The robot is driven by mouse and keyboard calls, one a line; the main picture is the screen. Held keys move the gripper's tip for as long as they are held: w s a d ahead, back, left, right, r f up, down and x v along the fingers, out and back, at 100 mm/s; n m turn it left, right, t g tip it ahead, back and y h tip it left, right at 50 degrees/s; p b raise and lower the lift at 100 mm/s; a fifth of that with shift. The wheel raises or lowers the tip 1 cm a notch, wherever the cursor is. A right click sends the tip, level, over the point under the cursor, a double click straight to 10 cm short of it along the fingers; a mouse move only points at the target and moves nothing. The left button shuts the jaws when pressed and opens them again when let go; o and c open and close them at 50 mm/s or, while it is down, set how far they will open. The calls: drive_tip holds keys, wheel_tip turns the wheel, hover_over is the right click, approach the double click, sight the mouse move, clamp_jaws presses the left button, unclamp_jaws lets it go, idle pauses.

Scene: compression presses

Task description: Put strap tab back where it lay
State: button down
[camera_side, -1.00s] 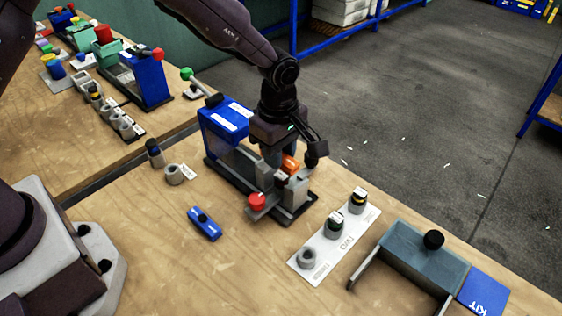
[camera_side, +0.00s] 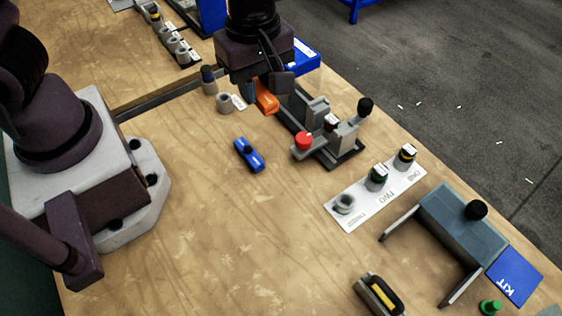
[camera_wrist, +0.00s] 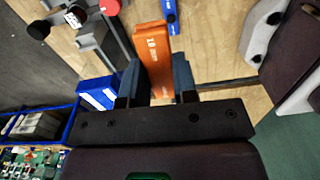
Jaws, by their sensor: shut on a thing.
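The press has a red knob (camera_side: 303,140) and a black ball lever (camera_side: 366,105). The arm hides part of it. The height of the strap tab above the table is hard to tell.
A grey ring (camera_side: 225,104) and a dark-topped cylinder (camera_side: 208,79) stand at left. The front middle of the table is clear.

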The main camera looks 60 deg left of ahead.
drive_tip(key=s+d+f, duration=0.3)
drive_tip(key=d+f, duration=0.4)
drive_tip(key=f, duration=0.2)
hover_over(281, 197)
drive_tip(key=shift+n, duration=0.3)
wheel_tip(281, 197, down, 5)
drive_tip(key=shift+f, duration=2)
drive_tip(key=c, duration=0.9)
unclamp_jaws()
drive_tip(key=shift+f, duration=0.1)
